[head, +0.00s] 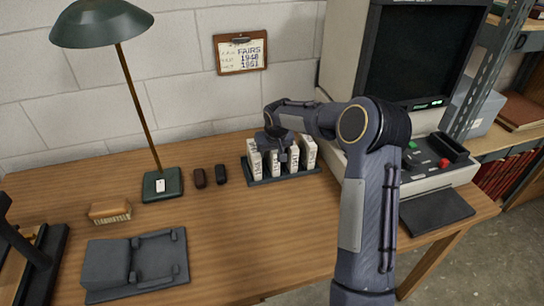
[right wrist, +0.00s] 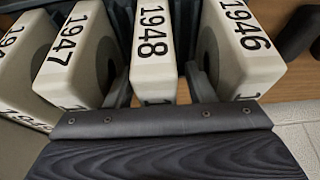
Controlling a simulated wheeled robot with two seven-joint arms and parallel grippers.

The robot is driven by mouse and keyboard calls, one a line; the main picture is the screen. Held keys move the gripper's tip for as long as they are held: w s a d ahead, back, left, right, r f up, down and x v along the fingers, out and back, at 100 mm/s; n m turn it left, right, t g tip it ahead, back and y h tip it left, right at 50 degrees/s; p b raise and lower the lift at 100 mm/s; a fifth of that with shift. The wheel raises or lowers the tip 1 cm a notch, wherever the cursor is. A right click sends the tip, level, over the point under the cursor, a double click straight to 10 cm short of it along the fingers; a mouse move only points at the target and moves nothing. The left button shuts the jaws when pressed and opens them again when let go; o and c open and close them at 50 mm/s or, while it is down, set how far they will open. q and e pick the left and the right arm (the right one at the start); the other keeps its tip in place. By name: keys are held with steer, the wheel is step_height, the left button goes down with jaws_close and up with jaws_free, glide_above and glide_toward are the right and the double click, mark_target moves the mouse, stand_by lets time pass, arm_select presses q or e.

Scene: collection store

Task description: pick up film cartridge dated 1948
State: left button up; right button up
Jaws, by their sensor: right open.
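The film cartridge dated 1948 (right wrist: 153,45) is a pale block with black figures, standing between the cartridge dated 1947 (right wrist: 78,45) and the one dated 1946 (right wrist: 238,45) in the right wrist view. In the head view the pale cartridges stand in a dark rack (head: 270,180), partly hidden by my right gripper (head: 283,158). My right gripper, also in the right wrist view (right wrist: 160,78), is open, with one finger on each side of the 1948 cartridge. I cannot tell whether the fingers touch it. My left gripper is not in view.
A film viewer (head: 415,55) stands right of the rack. A clipboard (head: 240,54) hangs behind. The table's front middle (head: 250,240) is clear.

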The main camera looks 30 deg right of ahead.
steer(key=shift+r, duration=0.1)
jaws_close()
